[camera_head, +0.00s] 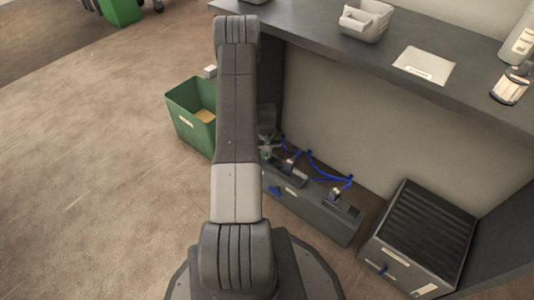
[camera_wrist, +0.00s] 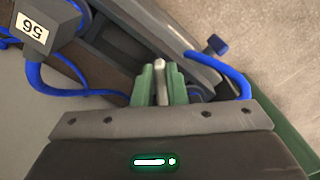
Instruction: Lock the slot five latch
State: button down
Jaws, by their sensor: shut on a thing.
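In the wrist view, the two green fingers of my gripper (camera_wrist: 160,88) are shut on a narrow pale metal piece (camera_wrist: 160,68). It stands between the fingertips and looks like a latch lever; I cannot read a slot number on it. In the head view, the long dark unit (camera_head: 318,216) with blue cables lies on the floor under the bench. My arm hides part of its left end, and my gripper is mostly hidden there.
A grey block with an upside-down number tag (camera_wrist: 33,32) and blue cables (camera_wrist: 240,85) sit close around the fingers. A green bin (camera_head: 188,118) stands left of the unit, a ribbed dark box (camera_head: 425,230) right. The bench top (camera_head: 330,48) overhangs.

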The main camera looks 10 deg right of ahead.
jog(key=c, duration=1.5)
grip_release()
jog(key=shift+o, duration=0.2)
jog(key=shift+r, duration=0.1)
notch_tip(320, 180, up, 14)
jog(key=p, duration=0.4)
jog(key=shift+f, duration=0.25)
notch_tip(320, 180, down, 14)
jog(key=b, duration=0.4)
jog(key=shift+r, duration=0.15)
jog(key=shift+r, duration=0.1)
